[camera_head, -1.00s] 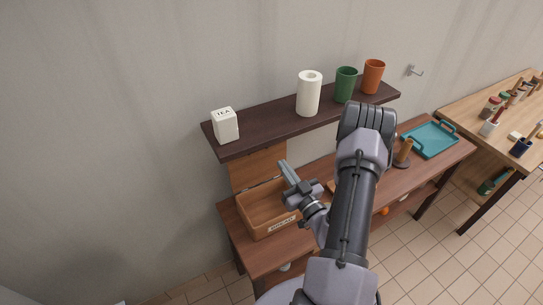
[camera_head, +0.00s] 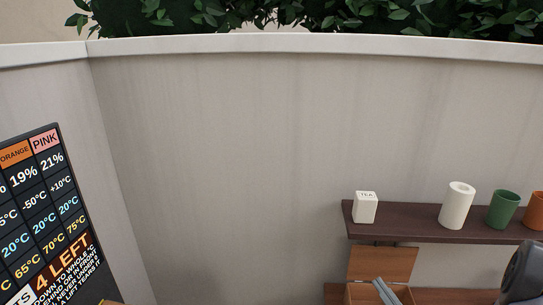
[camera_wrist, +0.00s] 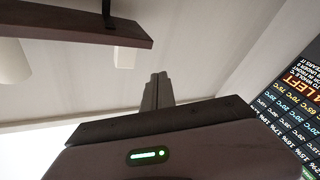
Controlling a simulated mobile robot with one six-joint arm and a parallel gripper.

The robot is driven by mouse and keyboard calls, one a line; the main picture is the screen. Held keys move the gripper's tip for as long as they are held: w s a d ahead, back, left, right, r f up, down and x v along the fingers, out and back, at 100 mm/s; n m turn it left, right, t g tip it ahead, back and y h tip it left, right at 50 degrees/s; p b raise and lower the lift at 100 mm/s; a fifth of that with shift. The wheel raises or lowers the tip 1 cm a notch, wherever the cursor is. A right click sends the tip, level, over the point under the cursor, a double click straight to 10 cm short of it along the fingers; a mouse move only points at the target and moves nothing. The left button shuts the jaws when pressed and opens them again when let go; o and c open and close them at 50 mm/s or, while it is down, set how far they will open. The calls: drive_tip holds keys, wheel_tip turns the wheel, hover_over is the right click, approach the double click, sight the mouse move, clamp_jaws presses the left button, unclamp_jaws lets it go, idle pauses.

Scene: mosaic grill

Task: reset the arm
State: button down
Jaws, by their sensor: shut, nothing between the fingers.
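A grey part of my arm shows at the lower right edge of the head view. The rest of the arm is out of the frame.
A dark shelf (camera_head: 420,224) on the wall holds a white tea box (camera_head: 365,207), a white paper roll (camera_head: 457,206), a green cup (camera_head: 502,209) and an orange cup (camera_head: 536,211). A dark sign board (camera_head: 45,215) stands at left. The wall between is bare.

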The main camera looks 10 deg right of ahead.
drive_tip(key=s+a+r+n+g+y+b, duration=0.1)
drive_tip(key=s+a+n+g+y+b, duration=0.2)
drive_tip(key=a+n, duration=0.45)
drive_tip(key=s+a+r+n+g+y+b, duration=0.1)
drive_tip(key=a+n+g+y, duration=0.4)
drive_tip(key=n, duration=0.3)
drive_tip(key=s+a+r+n+g+y+b, duration=0.1)
drive_tip(key=s+a+n+g+y+b, duration=0.1)
drive_tip(key=a+n+g, duration=0.4)
drive_tip(key=s+a+f+n+g+h+b, duration=0.6)
drive_tip(key=s+a+n, duration=0.5)
drive_tip(key=n, duration=0.8)
drive_tip(key=s+d+n+t+h+b, duration=0.1)
drive_tip(key=d+n+t+h+b, duration=0.1)
drive_tip(key=n, duration=0.7)
drive_tip(key=s+d+f+n+t+h+b, duration=0.1)
drive_tip(key=d+n+t+h, duration=0.3)
drive_tip(key=n, duration=0.5)
drive_tip(key=shift+s+d+f+h+b, duration=0.15)
drive_tip(key=shift+s+d+h+b, duration=0.25)
drive_tip(key=shift+s+d+b, duration=0.3)
drive_tip(key=shift+w, duration=0.1)
